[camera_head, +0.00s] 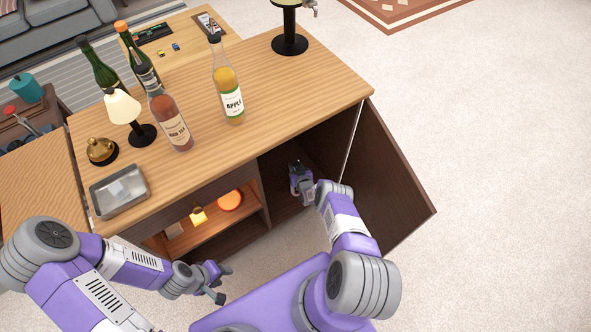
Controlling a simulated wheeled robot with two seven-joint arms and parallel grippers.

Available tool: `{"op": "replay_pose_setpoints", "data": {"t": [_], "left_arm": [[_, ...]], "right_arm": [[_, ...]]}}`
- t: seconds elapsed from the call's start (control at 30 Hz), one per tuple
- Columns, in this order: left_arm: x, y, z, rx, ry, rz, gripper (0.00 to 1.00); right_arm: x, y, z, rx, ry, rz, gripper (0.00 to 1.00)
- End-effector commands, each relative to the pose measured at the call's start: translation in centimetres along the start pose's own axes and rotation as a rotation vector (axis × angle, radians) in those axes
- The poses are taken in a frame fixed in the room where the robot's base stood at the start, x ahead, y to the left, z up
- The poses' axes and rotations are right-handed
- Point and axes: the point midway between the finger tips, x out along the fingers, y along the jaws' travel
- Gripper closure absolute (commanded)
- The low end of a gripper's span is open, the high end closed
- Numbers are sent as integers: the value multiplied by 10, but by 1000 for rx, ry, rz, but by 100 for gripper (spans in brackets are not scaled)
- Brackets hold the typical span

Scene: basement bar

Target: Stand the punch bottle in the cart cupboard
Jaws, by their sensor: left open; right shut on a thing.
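The cart cupboard (278,176) is the dark compartment at the right end of the wooden cart, and its door (391,180) stands open to the right. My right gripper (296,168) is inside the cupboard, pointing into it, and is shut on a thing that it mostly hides. No label can be read there; I take it for the punch bottle. Whether its base touches the cupboard floor cannot be told. My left gripper (219,284) is open and empty, low in front of the cart.
On the cart top (280,100) stand an apple bottle (228,88), a red tea bottle (171,121), green bottles (98,66), a lamp (123,107), a bell (101,150) and a metal tray (120,191). A lit shelf (215,227) is left of the cupboard. The floor at right is clear.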

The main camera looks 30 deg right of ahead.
Motion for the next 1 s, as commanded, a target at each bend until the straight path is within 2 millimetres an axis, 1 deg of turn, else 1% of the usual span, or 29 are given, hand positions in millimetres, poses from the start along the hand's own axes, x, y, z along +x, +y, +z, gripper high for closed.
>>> {"op": "replay_pose_setpoints", "data": {"t": [0.23,0.37,0.4,0.53,0.57,0.93,1.0], "left_arm": [[0,0,0,0,0,0,57],[0,0,0,0,0,0,57],[0,0,0,0,0,0,57],[0,0,0,0,0,0,57],[0,0,0,0,0,0,57],[0,0,0,0,0,0,57],[-3,1,0,0,0,0,57]], "right_arm": [[1,1,-3,-1,7,1,100],[2,1,0,-1,7,1,100],[2,0,3,0,1,0,65],[2,0,3,0,0,0,45],[2,0,3,0,0,0,42],[1,0,1,0,1,0,42],[-3,0,0,1,-2,0,42]]}}
